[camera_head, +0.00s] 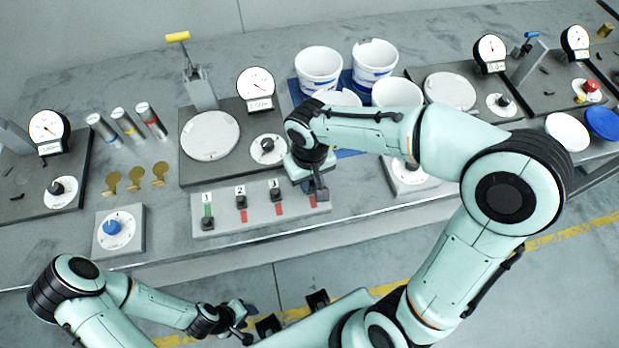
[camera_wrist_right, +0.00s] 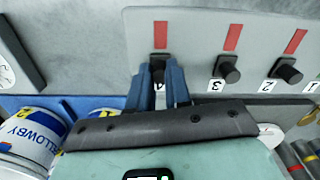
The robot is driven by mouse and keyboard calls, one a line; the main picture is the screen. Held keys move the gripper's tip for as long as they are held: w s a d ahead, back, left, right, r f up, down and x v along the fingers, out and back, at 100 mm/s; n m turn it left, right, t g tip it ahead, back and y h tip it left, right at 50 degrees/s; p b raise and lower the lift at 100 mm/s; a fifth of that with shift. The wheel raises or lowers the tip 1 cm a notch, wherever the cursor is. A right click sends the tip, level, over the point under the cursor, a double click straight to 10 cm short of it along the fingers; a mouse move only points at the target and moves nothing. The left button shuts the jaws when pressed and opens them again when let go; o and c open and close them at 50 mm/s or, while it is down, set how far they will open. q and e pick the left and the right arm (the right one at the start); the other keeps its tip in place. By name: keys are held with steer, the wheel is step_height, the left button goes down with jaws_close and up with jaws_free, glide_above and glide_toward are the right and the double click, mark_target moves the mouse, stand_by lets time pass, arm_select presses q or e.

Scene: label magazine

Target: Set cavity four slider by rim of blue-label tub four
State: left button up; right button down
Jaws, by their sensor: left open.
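The slider panel (camera_head: 255,220) has numbered black knobs. Slider one (camera_head: 208,222) sits at the near end with green showing. Sliders two (camera_head: 241,203) and three (camera_head: 275,195) sit at the end by their numbers with red showing. In the right wrist view, cavity four slider (camera_wrist_right: 159,60) also sits at its number end, below a red strip. My right gripper (camera_wrist_right: 159,68) has its fingers apart on either side of that knob; contact is unclear. White tubs (camera_head: 318,68) with blue labels stand behind; tub four's number is not readable. My left gripper (camera_head: 243,325) is open and empty.
My right arm hides part of the tubs and the panel's right end. A blue-knob dial box (camera_head: 115,232) stands left of the panel. The bench edge in front of the panel is clear.

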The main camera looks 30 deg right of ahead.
mark_target(313, 203)
steer(key=shift+s+a+b, duration=0.2)
steer(key=shift+s+b, duration=0.2)
steer(key=shift+s, duration=0.5)
steer(key=shift+s+a+b, duration=0.2)
steer(key=shift+s+b, duration=0.2)
steer(key=shift+s, duration=0.7)
arm_select(q)
steer(key=shift+s+f, duration=0.3)
steer(key=shift+f, duration=0.2)
steer(key=shift+s+f, duration=0.25)
steer(key=shift+f, duration=0.2)
arm_select(e)
steer(key=shift+w, duration=0.15)
steer(key=c, duration=1.1)
jaws_free()
steer(key=shift+o, duration=0.2)
steer(key=shift+r, duration=0.2)
arm_select(q)
steer(key=shift+w+r+p, duration=0.35)
steer(key=shift+r+p, duration=0.15)
steer(key=shift+r, duration=0.1)
steer(key=shift+w+r+p, duration=0.35)
steer(key=shift+r+p, duration=0.1)
steer(key=shift+r, duration=0.15)
arm_select(e)
step_height(313, 203, up, 13)
